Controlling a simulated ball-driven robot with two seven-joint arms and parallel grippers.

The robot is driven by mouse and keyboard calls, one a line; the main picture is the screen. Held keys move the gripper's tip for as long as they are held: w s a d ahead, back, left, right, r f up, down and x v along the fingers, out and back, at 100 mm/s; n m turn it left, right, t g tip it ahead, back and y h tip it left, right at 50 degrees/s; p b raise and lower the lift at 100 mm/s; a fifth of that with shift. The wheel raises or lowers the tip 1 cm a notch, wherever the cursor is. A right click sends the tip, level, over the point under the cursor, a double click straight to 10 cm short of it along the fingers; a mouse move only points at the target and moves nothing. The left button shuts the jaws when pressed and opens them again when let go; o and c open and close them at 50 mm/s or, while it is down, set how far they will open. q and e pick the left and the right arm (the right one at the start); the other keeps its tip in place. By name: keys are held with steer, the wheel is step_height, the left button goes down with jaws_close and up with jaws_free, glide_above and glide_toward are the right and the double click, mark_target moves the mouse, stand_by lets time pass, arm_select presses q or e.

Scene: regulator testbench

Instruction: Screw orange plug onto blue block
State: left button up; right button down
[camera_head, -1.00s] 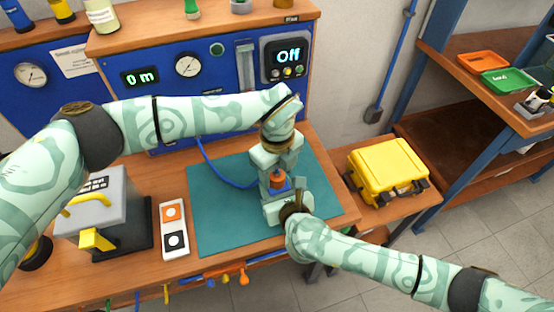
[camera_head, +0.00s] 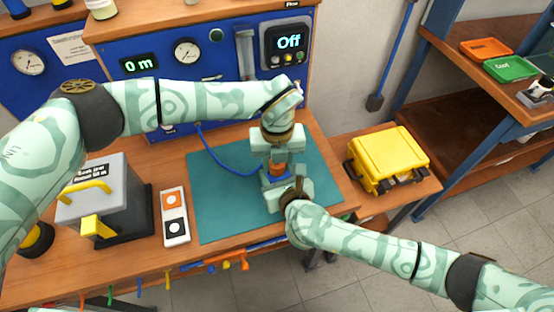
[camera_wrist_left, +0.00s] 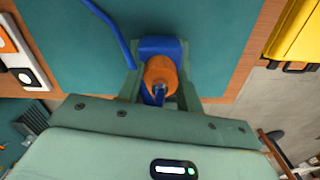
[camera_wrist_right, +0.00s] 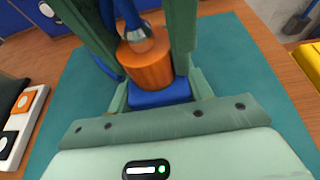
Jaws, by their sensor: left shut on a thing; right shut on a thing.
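The orange plug (camera_head: 278,168) sits on top of the blue block (camera_head: 267,181), touching it, above the teal mat. How far it is threaded on cannot be seen. My left gripper (camera_head: 277,164) comes down from above and is shut on the plug. The plug (camera_wrist_left: 160,72) shows between its fingers in the left wrist view. My right gripper (camera_head: 274,184) comes from the front and is shut on the blue block, largely hiding it. In the right wrist view the plug (camera_wrist_right: 147,66) rests above the block (camera_wrist_right: 160,95), with a grey fitting at its top.
A blue hose (camera_head: 222,165) runs from the blue panel to the work area. A grey case (camera_head: 95,190) and a two-button box (camera_head: 174,215) stand left of the teal mat (camera_head: 225,215). A yellow case (camera_head: 388,160) sits on the right. The mat's left part is clear.

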arm_select(q)
steer(key=m, duration=0.3)
steer(key=shift+m, duration=0.3)
steer(key=o, duration=1.1)
steer(key=shift+r, duration=2.25)
steer(key=shift+c, duration=0.4)
